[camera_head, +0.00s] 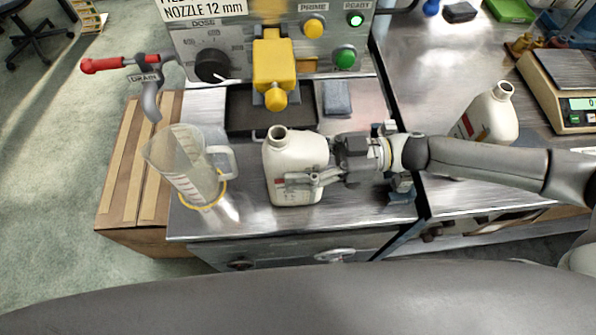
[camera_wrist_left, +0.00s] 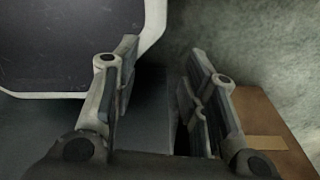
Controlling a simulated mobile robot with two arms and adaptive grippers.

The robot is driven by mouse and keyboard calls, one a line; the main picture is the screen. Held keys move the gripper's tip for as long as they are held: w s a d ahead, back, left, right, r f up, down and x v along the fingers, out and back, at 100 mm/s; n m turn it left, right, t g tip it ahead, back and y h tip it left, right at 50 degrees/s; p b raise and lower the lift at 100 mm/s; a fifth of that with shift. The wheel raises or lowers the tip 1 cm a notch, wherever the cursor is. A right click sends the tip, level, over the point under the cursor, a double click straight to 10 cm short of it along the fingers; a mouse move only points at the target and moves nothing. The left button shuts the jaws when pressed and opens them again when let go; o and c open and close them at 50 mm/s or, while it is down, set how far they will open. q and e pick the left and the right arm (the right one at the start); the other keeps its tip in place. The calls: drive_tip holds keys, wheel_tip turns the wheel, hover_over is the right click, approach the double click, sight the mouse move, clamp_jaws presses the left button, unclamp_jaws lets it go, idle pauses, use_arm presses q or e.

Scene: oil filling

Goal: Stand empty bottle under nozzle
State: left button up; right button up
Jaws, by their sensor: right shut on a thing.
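A white bottle (camera_head: 295,150) without a cap stands upright on the steel bench, in front of the dark drip tray (camera_head: 243,108). My right gripper (camera_head: 305,180) comes in from the right and is shut on this bottle. The yellow nozzle (camera_head: 273,75) hangs from the filling machine, behind and above the bottle, over the tray. A second white bottle (camera_head: 491,118) stands on the bench at the right, partly behind my right arm. My left gripper (camera_wrist_left: 160,95) shows only in the left wrist view, with its fingers apart and nothing between them.
A clear measuring jug (camera_head: 185,165) stands left of the held bottle, under the drain spout (camera_head: 150,103) with its red handle. A folded grey cloth (camera_head: 337,97) lies right of the tray. A scale (camera_head: 560,85) stands at the far right.

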use_arm(q)
drive_tip(key=shift+s+f+b, duration=0.2)
drive_tip(key=shift+f+b, duration=0.35)
drive_tip(key=shift+f, duration=0.1)
drive_tip(key=shift+s+f+b, duration=0.2)
drive_tip(key=shift+f+b, duration=0.3)
drive_tip(key=shift+f, duration=0.1)
use_arm(e)
drive_tip(key=w, duration=0.5)
drive_tip(key=shift+f, duration=0.2)
drive_tip(key=shift+s, duration=0.1)
drive_tip(key=o, duration=1.2)
wheel_tip(320, 180, up, 10)
